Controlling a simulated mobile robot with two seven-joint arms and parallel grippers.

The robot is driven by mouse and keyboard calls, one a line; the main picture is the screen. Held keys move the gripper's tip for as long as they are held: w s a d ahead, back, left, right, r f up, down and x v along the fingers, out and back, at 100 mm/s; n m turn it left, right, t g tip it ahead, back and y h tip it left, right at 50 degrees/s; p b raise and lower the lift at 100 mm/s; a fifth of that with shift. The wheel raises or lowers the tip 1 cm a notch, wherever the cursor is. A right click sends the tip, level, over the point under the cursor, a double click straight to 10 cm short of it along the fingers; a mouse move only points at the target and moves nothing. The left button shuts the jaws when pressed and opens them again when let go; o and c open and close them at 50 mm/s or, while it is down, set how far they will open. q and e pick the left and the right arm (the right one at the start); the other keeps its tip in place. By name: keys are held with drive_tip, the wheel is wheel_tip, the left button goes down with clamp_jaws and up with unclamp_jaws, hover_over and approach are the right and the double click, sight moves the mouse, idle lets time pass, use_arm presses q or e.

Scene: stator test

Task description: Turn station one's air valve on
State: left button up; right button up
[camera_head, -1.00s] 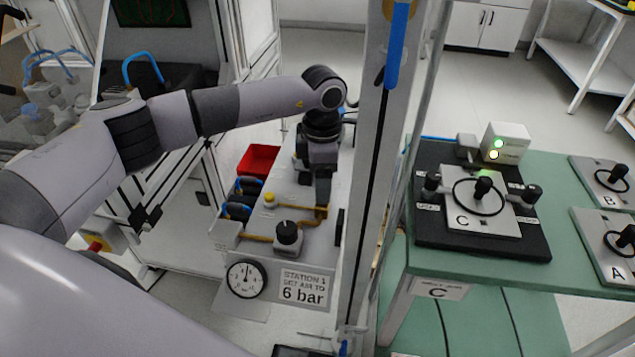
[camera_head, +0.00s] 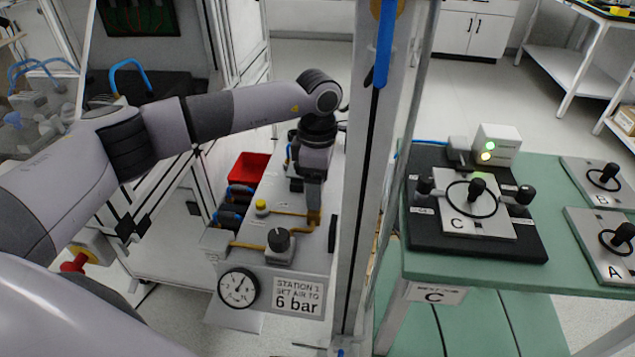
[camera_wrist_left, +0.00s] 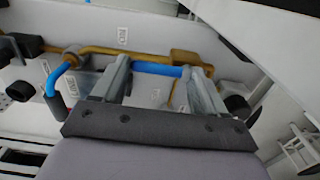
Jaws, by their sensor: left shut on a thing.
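Station one's panel (camera_head: 325,262) stands at the middle of the head view, with brass piping and a brass air valve (camera_head: 314,217) towards its right side. In the left wrist view the valve's blue handle (camera_wrist_left: 155,68) lies across the space between my finger pads, beside the brass body (camera_wrist_left: 182,92). My left gripper (camera_head: 312,203) points down at the valve and is shut on this blue handle. In the head view the gripper hides most of the handle. My right gripper is not in view.
A metal post (camera_head: 362,190) rises just right. A red bin (camera_head: 248,168) is behind. A green table (camera_head: 440,262) holds fixtures.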

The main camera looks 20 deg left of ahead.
use_arm(q)
drive_tip(key=o, duration=1.1)
drive_tip(key=shift+c, duration=0.2)
drive_tip(key=shift+r, duration=0.1)
wheel_tip(320, 180, up, 7)
drive_tip(key=shift+d, duration=0.1)
